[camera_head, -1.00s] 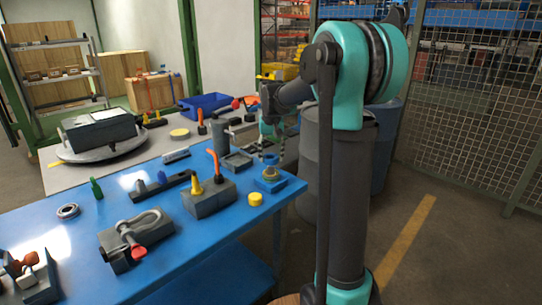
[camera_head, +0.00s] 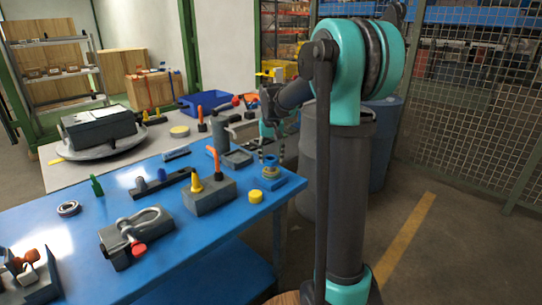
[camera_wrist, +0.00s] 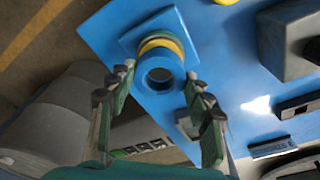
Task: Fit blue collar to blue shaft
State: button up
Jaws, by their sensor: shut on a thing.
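My gripper (camera_wrist: 158,79) is shut on a blue collar (camera_wrist: 159,61), a short ring with an open round hole, between its fingertips. In the head view my gripper (camera_head: 269,158) is at the far right part of the blue table. The collar is over a blue square base (camera_wrist: 127,42). Yellow and grey rings (camera_wrist: 163,43) show just behind the collar, close to it. Whether it touches them is unclear. In the head view the blue base (camera_head: 287,184) stands near the table's right edge. I cannot pick out the blue shaft for certain; the collar may hide it.
A yellow cylinder (camera_head: 256,196) stands in front of the base. A grey block (camera_head: 210,197) with a yellow cone and an orange peg is to its left. A grey square tray (camera_head: 237,158) is behind. A dark drum (camera_head: 309,170) stands beyond the table's right edge.

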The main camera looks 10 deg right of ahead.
aim_at(271, 163)
jog(key=shift+f, duration=1.5)
jog(key=o, duration=1.6)
notch_tip(271, 163, up, 12)
jog(key=s, duration=0.1)
jog(key=shift+s, duration=0.25)
jog(key=shift+a, duration=0.1)
jog(key=s+d+f+t, duration=0.1)
jog(key=s+d+f, duration=0.1)
jog(key=s+f, duration=0.9)
jog(key=s+d+f+n+t, duration=0.1)
jog(key=s+d+f, duration=0.1)
jog(key=s+f, duration=1)
jog(key=s, duration=0.5)
jog(key=shift+s+d+t, duration=0.15)
jog(key=shift+s+t, duration=0.15)
jog(key=shift+t, duration=0.1)
